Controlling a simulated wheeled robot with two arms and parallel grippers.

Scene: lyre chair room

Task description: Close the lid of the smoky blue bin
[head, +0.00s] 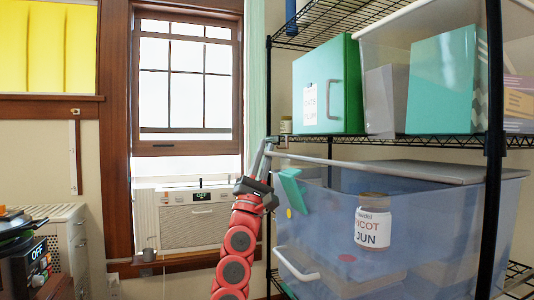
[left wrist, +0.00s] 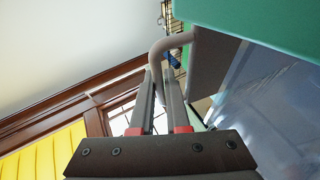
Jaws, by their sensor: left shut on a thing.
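The smoky blue bin (head: 440,225) is a large see-through box on the lower shelf at the right of the head view. Its grey lid (head: 415,170) shows as a slab at the top; how far it stands open is hard to tell. A grey bar (head: 350,166) runs along the top front. My left gripper (head: 268,152) is at the bar's left end, beside the bin's upper left corner. In the left wrist view the fingers (left wrist: 160,78) are shut on a bent grey handle (left wrist: 172,43). My right gripper is not in view.
A green box (head: 326,85) and a clear bin (head: 445,20) stand on the wire shelf (head: 400,141) close above. A black post (head: 493,150) stands in front at right. A jar (head: 373,222) shows at the blue bin's front. A window air conditioner (head: 190,218) is behind my arm.

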